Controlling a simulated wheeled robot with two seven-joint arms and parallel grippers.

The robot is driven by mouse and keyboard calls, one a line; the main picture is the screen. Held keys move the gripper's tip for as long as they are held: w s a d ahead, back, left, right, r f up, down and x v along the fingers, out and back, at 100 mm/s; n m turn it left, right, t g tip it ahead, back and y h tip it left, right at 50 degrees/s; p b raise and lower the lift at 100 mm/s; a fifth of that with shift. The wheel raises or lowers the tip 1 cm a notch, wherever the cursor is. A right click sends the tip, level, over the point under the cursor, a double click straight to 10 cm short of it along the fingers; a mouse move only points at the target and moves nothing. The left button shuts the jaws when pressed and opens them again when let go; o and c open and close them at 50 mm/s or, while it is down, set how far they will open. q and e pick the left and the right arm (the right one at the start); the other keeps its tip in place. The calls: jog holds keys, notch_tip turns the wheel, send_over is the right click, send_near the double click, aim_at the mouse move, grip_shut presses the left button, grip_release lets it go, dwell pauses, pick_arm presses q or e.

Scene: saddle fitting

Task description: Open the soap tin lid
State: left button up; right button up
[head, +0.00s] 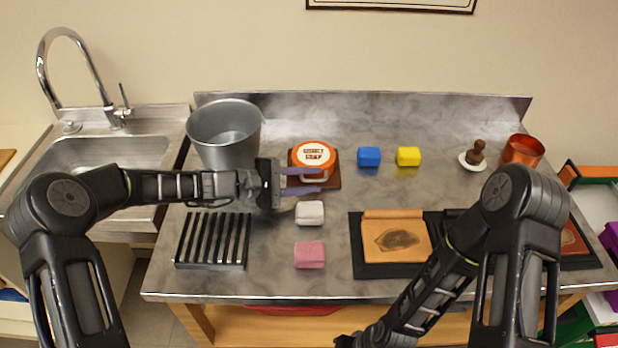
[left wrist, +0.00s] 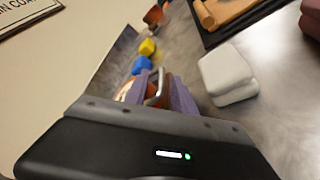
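The soap tin (head: 314,154) has an orange lid with a white printed label and sits on a brown board at the back of the steel table. The lid looks closed. A metal loop shows at the tin's front side, and in the left wrist view the loop (left wrist: 157,88) lies between my fingers. My left gripper (head: 318,180) has purple fingers, spread apart, just in front of the tin. Contact with the loop cannot be told. The tin is mostly hidden behind the fingers in the left wrist view. My right gripper (head: 346,341) is only partly visible at the bottom edge.
A metal bucket (head: 225,135) stands left of the tin. A white block (head: 310,213) and a pink block (head: 310,255) lie in front. Blue (head: 369,157) and yellow (head: 408,157) blocks sit to the right. A black rack (head: 212,241) and leather on a dark board (head: 375,271) flank the front.

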pick_arm(q)
jog(key=shift+c, duration=0.5)
grip_shut()
jog(key=shift+f, duration=0.1)
jog(key=shift+s+f, duration=0.15)
jog(key=shift+f, duration=0.05)
dwell(0.6)
